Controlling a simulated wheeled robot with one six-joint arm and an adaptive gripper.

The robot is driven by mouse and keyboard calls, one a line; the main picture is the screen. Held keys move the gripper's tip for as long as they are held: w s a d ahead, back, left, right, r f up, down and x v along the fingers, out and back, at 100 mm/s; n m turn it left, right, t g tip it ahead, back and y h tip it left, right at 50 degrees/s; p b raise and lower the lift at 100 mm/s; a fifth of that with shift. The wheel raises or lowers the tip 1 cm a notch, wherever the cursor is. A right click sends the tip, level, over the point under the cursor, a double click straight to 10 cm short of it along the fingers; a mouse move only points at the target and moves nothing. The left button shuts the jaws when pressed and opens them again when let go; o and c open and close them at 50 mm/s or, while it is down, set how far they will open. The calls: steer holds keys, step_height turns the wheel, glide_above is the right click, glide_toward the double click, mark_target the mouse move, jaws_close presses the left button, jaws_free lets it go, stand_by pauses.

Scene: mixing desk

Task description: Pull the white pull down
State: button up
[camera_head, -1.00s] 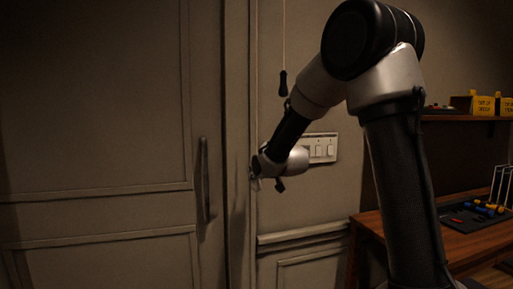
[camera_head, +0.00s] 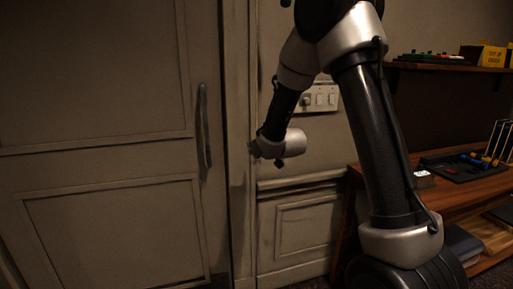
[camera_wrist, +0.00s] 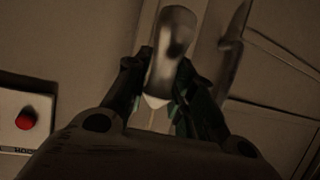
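The white pull (camera_wrist: 172,45) shows in the wrist view as a glossy, pale, rounded piece with a whitish tip, and a thin cord runs from it past the fingers. My gripper (camera_wrist: 165,65) has its two dark fingers closed in on both sides of the pull and appears shut on it. In the head view my gripper (camera_head: 256,150) is in front of the wall beside the door frame, lower than the switch panel. The pull cannot be made out there.
A door with a dark upright handle (camera_head: 204,125) is on the left. A white switch panel (camera_head: 319,98) is on the wall; a red button (camera_wrist: 25,120) shows in the wrist view. A dark pull (camera_head: 285,3) hangs at the top edge. A wooden desk (camera_head: 455,197) is at right.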

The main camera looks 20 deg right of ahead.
steer(key=o, duration=0.3)
steer(key=shift+o, duration=0.2)
steer(key=v, duration=1.2)
